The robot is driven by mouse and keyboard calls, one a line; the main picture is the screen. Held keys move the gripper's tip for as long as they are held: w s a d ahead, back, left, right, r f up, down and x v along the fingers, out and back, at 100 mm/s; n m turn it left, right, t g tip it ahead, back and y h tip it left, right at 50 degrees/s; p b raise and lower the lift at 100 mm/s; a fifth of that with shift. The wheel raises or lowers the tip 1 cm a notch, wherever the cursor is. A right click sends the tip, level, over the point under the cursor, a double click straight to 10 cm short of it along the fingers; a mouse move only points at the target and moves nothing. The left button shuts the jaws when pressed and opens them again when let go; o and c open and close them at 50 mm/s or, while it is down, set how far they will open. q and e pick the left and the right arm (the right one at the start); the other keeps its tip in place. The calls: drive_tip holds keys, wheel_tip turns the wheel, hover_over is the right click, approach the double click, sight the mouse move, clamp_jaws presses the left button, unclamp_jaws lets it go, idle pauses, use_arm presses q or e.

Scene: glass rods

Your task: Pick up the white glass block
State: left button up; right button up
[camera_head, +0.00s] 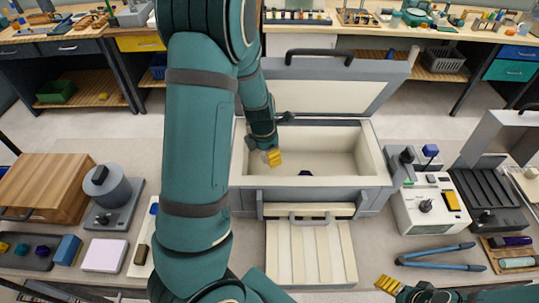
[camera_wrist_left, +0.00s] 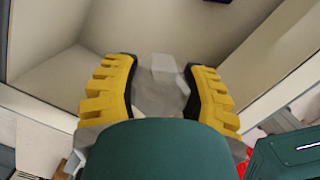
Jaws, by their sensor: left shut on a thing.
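The white glass block (camera_wrist_left: 160,88) is pale and translucent and sits between the yellow-padded fingers of my left gripper (camera_wrist_left: 160,92) in the left wrist view. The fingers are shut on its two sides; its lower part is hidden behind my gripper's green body. In the head view my left gripper (camera_head: 270,158) points down inside the open pale-lined box (camera_head: 330,139), near its left wall. The block is hard to make out there. My right gripper (camera_head: 387,285) shows only partly at the bottom edge, and its opening cannot be judged.
A small dark blue thing (camera_head: 305,173) lies on the box floor. The box's raised lid (camera_head: 335,80) stands behind. A device with a joystick (camera_head: 428,205) and blue-handled tongs (camera_head: 435,254) are at the right. A pale slab (camera_head: 103,255) and a wooden box (camera_head: 50,187) are at the left.

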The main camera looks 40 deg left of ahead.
use_arm(q)
wheel_tip(320, 180, up, 3)
drive_tip(key=shift+f+p, duration=0.15)
drive_tip(key=shift+p, duration=0.85)
wheel_tip(320, 180, up, 4)
drive_tip(key=shift+w, duration=0.1)
drive_tip(key=shift+r, duration=0.65)
drive_tip(key=shift+f, duration=0.1)
